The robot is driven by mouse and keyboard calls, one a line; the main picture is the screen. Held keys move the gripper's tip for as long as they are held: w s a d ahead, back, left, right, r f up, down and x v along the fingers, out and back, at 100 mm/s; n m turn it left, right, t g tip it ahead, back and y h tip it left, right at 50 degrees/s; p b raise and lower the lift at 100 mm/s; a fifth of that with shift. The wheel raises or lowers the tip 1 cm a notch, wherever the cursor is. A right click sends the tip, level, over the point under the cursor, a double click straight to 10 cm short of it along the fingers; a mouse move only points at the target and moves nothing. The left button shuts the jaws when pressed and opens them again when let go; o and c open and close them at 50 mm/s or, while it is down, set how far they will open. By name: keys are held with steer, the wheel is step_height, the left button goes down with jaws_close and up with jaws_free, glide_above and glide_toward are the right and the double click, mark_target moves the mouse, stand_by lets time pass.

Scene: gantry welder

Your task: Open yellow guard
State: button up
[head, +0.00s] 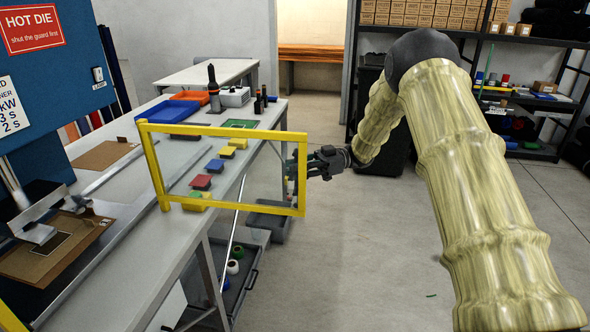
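The yellow guard (225,131) is an upright rectangular frame around a clear panel. It stands across the bench in the middle of the head view, and its right end reaches past the bench edge over the aisle. My gripper (295,168) is at the guard's right upright, coming in from the right. Dark finger parts show on both sides of that upright. The fingertips are small and partly hidden by the post, so I cannot tell whether they touch it or close on it.
The bench (130,270) carries colored blocks, a blue tray (171,112) and a press with a blue panel (60,90) at left. A dark bin (268,222) and an open drawer (240,285) sit low beside it. Shelves (535,100) stand at back right. Open floor (370,255) lies right of the guard.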

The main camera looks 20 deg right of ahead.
steer(key=shift+o, duration=1.1)
steer(key=shift+w, duration=0.1)
steer(key=shift+d, duration=0.15)
steer(key=d, duration=1.2)
steer(key=shift+w, duration=0.35)
